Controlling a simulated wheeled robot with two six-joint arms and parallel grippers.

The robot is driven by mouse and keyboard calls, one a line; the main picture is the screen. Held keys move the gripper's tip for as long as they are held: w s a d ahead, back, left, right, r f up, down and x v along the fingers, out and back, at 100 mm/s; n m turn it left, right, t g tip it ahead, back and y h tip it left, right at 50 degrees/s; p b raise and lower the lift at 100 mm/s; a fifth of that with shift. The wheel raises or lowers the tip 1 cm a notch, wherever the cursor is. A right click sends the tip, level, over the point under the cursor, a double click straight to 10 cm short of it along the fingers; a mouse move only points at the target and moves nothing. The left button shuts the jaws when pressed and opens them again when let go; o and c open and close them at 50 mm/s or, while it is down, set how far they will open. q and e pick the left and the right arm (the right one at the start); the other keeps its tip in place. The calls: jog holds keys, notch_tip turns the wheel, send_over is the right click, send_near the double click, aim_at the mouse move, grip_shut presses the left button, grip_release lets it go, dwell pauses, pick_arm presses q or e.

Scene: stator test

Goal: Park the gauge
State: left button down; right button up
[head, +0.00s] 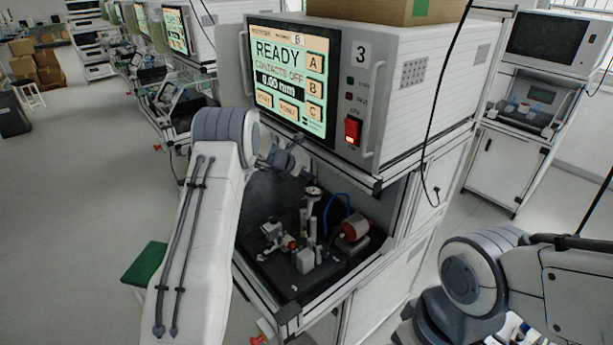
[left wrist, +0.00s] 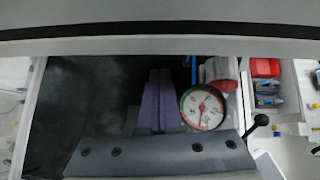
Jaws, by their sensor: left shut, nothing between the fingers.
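The gauge, a round white dial with a red and green rim, shows in the left wrist view (left wrist: 203,107) just right of my fingers. In the head view the gauge (head: 313,190) is small and stands above the fixture in the open bay under the tester. My left gripper (head: 288,160) is at the bay's upper opening, partly hidden by my own arm. In the left wrist view its purple fingers (left wrist: 157,100) are together and empty, beside the dial. I cannot tell whether they touch it. My right gripper does not show, only part of its arm.
The tester's screen (head: 288,75) reads READY, CONTACTS OFF, 0.00 mm, with a red switch (head: 352,131) beside it. A red motor-like part (head: 354,228) and grey blocks (head: 305,261) sit in the bay. A red bin (left wrist: 265,68) is at the right in the wrist view.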

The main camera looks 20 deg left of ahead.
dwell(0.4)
pick_arm(q)
jog(key=shift+s+a+r+b, duration=0.2)
jog(key=shift+s+r+b, duration=0.1)
jog(key=shift+s+r, duration=0.05)
jog(key=b+v, duration=0.2)
jog(key=v, duration=0.7)
jog(key=shift+r+b, duration=0.2)
jog(key=shift+b, duration=0.1)
jog(key=shift+s, duration=0.1)
